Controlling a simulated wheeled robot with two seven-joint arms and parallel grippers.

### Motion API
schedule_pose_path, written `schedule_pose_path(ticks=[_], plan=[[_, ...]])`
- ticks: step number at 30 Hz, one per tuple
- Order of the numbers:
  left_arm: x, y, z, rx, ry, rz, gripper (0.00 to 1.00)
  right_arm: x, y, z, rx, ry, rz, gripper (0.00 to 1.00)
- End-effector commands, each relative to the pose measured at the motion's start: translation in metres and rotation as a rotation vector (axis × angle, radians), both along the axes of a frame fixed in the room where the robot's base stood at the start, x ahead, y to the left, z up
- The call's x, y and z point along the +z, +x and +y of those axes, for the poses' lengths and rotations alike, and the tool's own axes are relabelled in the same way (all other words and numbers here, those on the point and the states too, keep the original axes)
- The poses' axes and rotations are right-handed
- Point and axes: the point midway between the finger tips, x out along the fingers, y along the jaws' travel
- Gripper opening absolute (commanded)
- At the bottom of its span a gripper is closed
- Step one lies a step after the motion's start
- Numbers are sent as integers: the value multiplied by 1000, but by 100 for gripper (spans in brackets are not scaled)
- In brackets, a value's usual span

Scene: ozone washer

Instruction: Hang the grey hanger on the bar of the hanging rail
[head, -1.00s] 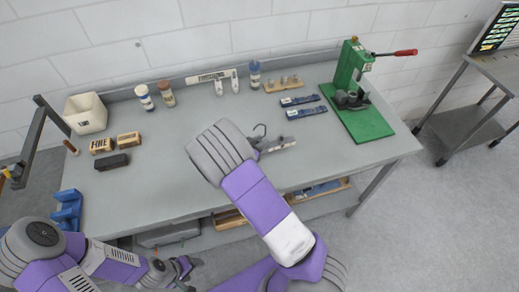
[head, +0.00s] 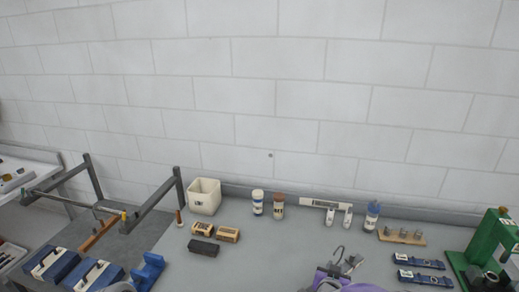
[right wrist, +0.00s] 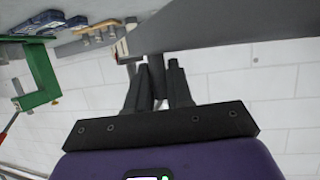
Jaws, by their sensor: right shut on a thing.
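The grey hanger (head: 338,250) shows in the head view at the bottom, right of centre, with its thin hook upward. My right gripper (head: 350,265) is shut on it above the bench, and my purple arm hides part of it. In the right wrist view the fingers of the right gripper (right wrist: 157,66) are close together, and a dark grey slab passes just beyond them; I cannot tell how much of it is the hanger. My left gripper is out of view.
A white bin (head: 204,196), small blocks (head: 203,248) and bottles (head: 278,206) stand between rail and hanger. Blue holders (head: 95,275) are at the lower left. A green press (head: 490,250) is at the right. The wall is behind.

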Motion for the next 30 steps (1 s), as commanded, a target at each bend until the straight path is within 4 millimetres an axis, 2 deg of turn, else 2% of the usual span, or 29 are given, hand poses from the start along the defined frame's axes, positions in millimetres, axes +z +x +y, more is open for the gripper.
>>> schedule_pose_path(ticks=[1, 3, 10, 15, 24, 26, 30], plan=[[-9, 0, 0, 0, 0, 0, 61, -1, 0, 8, 64, 4, -4, 0], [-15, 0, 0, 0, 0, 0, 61, 1, -1, 19, 151, 4, -4, 0], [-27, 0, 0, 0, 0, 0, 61, 4, -10, 46, 351, 1, -2, 0], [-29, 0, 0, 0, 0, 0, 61, 6, -13, 54, 407, -1, -1, 0], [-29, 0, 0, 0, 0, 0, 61, 6, -14, 55, 413, -1, -1, 0], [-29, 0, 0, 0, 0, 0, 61, -1, -15, 54, 411, -4, 2, 0], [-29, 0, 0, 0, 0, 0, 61, -33, -23, 53, 408, -9, 9, 0]])
